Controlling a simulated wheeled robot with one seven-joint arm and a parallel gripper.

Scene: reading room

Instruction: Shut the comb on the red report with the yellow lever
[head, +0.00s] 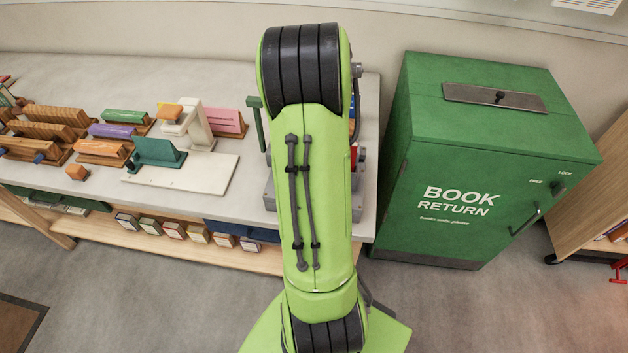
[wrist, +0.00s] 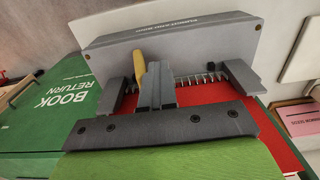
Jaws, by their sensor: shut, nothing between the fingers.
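The grey binding machine (wrist: 180,45) fills the upper middle of the wrist view. The red report (wrist: 215,93) lies at its front, with a row of pale comb teeth (wrist: 192,82) along its far edge. The yellow lever (wrist: 139,66) stands just left of my gripper (wrist: 156,72). My gripper is shut and empty, its fingers together over the report side of the machine. I cannot tell whether a finger touches the lever. Part of the comb is hidden behind the fingers. In the head view my arm hides my gripper and most of the machine; its grey base (head: 357,206) shows beside the arm.
A green book return box (head: 480,150) stands close to the right of the table (head: 225,95).

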